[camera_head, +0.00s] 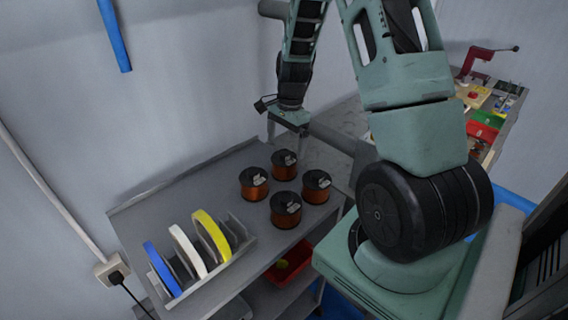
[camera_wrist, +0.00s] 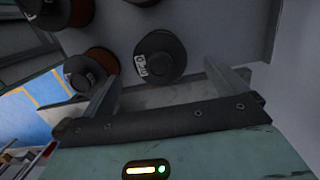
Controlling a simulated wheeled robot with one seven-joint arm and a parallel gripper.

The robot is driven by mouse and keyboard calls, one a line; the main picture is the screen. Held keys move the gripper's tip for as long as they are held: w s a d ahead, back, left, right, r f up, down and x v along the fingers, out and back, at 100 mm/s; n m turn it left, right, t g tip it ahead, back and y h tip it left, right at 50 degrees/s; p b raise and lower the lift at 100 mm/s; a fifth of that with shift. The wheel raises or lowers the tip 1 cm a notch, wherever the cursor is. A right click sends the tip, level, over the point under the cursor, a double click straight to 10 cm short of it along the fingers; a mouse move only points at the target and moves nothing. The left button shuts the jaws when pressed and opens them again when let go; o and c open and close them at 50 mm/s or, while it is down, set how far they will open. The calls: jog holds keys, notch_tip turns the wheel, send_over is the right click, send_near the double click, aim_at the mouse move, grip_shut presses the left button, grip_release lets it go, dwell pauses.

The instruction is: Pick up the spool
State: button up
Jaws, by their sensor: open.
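Several spools of copper wire with black flanges stand grouped on a grey shelf top (camera_head: 195,185). In the head view they are a back spool (camera_head: 284,164), a left spool (camera_head: 254,183), a right spool (camera_head: 316,186) and a front spool (camera_head: 286,209). My gripper (camera_head: 288,135) is open and empty, above and just behind the back spool. In the wrist view the fingers (camera_wrist: 168,88) are spread apart, with one spool (camera_wrist: 160,57) beyond the gap between them. Another spool (camera_wrist: 86,74) is close to the left finger. I cannot tell the exact height between fingers and spools.
A rack (camera_head: 247,240) at the shelf's front left holds blue, white and yellow (camera_head: 211,235) rings. A red bin (camera_head: 290,262) sits on the level below. A cluttered workbench (camera_head: 500,100) with a red press (camera_head: 482,58) stands at the right. The shelf's back left is clear.

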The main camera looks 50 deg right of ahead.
aim_at(284, 152)
jog(key=shift+a+f+p, duration=0.2)
jog(key=shift+f+p, duration=0.2)
jog(key=shift+f, duration=1.05)
jog(key=shift+a+f+p, duration=0.2)
jog(key=shift+f+p, duration=0.2)
jog(key=shift+f, duration=1.05)
jog(key=shift+c, duration=0.3)
jog(key=c, duration=1.4)
jog(key=shift+c, duration=0.2)
jog(key=shift+r, duration=0.15)
notch_tip(284, 152, up, 9)
jog(key=shift+r+b, duration=0.2)
jog(key=shift+b, duration=0.6)
jog(key=shift+r, duration=0.25)
